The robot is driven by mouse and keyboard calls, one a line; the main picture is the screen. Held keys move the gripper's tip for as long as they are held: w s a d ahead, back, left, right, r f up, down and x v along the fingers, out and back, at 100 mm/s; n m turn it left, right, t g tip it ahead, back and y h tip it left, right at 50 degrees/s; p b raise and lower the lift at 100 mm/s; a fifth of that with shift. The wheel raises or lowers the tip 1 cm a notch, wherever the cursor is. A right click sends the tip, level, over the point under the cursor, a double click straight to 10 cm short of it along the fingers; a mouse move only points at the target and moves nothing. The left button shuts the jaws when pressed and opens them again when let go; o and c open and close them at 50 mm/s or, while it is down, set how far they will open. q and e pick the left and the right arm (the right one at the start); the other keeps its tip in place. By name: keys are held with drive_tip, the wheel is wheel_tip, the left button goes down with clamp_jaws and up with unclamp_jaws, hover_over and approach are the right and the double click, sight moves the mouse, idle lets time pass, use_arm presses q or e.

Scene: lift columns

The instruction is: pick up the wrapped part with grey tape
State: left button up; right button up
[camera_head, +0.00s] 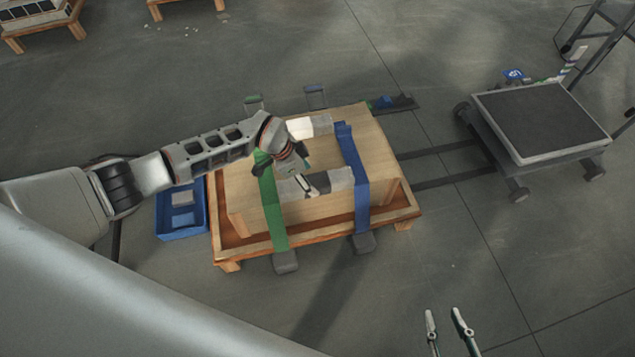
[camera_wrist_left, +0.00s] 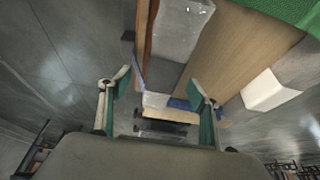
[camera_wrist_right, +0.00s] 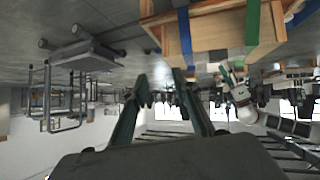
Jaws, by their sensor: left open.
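A pale wrapped part with a grey section (camera_head: 340,179) lies on the wooden crate's top (camera_head: 335,205), between the green strap (camera_head: 271,205) and the blue strap (camera_head: 354,165). A second wrapped part (camera_head: 308,127), whiter at its left, lies further back. I cannot tell which has grey tape. My left gripper (camera_head: 305,185) is over the nearer part, hiding some of it; contact is unclear. In the left wrist view my left gripper (camera_wrist_left: 157,90) is open, with a greyish wrapped piece (camera_wrist_left: 180,30) beyond it. My right gripper (camera_head: 445,318) is open and empty over the floor.
The crate sits on an orange-brown pallet (camera_head: 320,240). A blue bin (camera_head: 180,222) holding pale items stands left of it. A dark-topped cart (camera_head: 540,118) stands at the right. Floor at the front right is clear.

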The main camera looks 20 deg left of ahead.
sight(315, 180)
use_arm(q)
drive_tip(key=b+x, duration=0.2)
drive_tip(key=x, duration=0.2)
drive_tip(key=shift+w+f, duration=0.1)
drive_tip(key=shift+f, duration=0.1)
drive_tip(key=shift+w+d+f+b, duration=0.1)
drive_tip(key=shift+w+f+b, duration=0.1)
drive_tip(key=shift+f+b, duration=0.1)
drive_tip(key=shift+w, duration=0.15)
drive_tip(key=shift+w+d+r, duration=0.1)
drive_tip(key=shift+w+r, duration=0.05)
drive_tip(key=shift+r, duration=0.15)
use_arm(e)
drive_tip(key=a, duration=0.1)
drive_tip(key=a+r, duration=0.1)
drive_tip(key=w+a+y, duration=0.1)
drive_tip(key=shift+w+r+m+t, duration=0.1)
drive_tip(key=shift+r+m+t, duration=0.2)
drive_tip(key=shift+r, duration=0.05)
use_arm(q)
drive_tip(key=c, duration=1.7)
use_arm(e)
drive_tip(key=shift+f, duration=0.1)
